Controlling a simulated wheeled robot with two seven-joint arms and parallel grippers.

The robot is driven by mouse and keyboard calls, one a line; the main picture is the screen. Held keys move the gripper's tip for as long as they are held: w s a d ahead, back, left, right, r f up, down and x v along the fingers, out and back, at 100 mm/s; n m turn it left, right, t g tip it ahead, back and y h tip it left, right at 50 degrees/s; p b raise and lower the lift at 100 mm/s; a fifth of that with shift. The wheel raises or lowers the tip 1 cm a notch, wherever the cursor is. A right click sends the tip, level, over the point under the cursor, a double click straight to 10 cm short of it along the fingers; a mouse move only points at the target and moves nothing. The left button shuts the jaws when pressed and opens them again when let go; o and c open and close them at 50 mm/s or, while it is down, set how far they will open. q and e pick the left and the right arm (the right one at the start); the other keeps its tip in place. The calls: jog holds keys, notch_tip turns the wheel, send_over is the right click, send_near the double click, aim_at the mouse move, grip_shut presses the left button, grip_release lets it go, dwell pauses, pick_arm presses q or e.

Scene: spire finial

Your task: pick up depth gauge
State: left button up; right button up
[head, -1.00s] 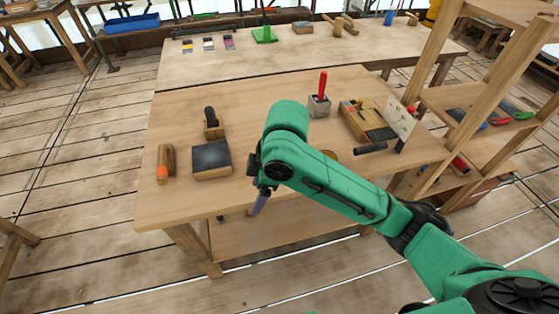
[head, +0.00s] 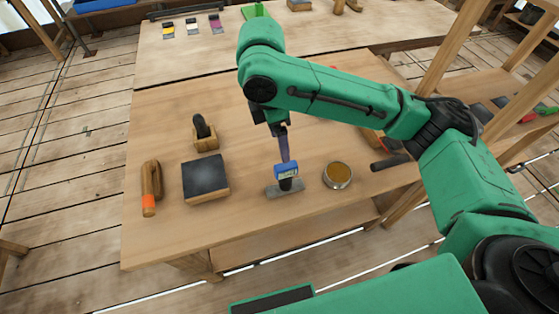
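The depth gauge (head: 286,171) appears to be the small tool with a blue display body and a flat grey base. It stands upright on the near part of the wooden workbench (head: 240,226) in the head view. My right arm reaches in from the right, and its gripper (head: 284,160) points down just above or behind the blue body. One narrow purple-grey finger shows. Its tip ends at the top of the gauge in the picture, and I cannot tell whether it touches. The finger gap is not visible. My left gripper is not in view.
A round tin (head: 338,175) stands close right of the gauge, with a black cylinder (head: 391,161) farther right. A dark-topped block (head: 205,177), a small wooden plane (head: 205,137) and an orange-ended wooden tool (head: 150,188) lie left. My arm partly hides the back right.

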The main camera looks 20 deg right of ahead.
aim_at(287, 175)
jog(key=f, duration=0.1)
jog(key=s+f, duration=0.1)
jog(key=f+b, duration=0.1)
jog(key=f, duration=0.1)
jog(key=shift+s+d, duration=0.2)
jog(key=shift+s, duration=0.15)
jog(key=f, duration=0.3)
jog(key=shift+s+d+p, duration=0.25)
jog(key=shift+s+p, duration=0.05)
jog(key=shift+p, duration=0.05)
jog(key=f, duration=0.4)
jog(key=w+d+f+p, duration=0.1)
jog(key=f, duration=0.1)
jog(key=shift+f, duration=0.25)
jog(key=c, duration=0.4)
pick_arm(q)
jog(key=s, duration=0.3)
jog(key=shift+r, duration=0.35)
pick_arm(e)
grip_shut()
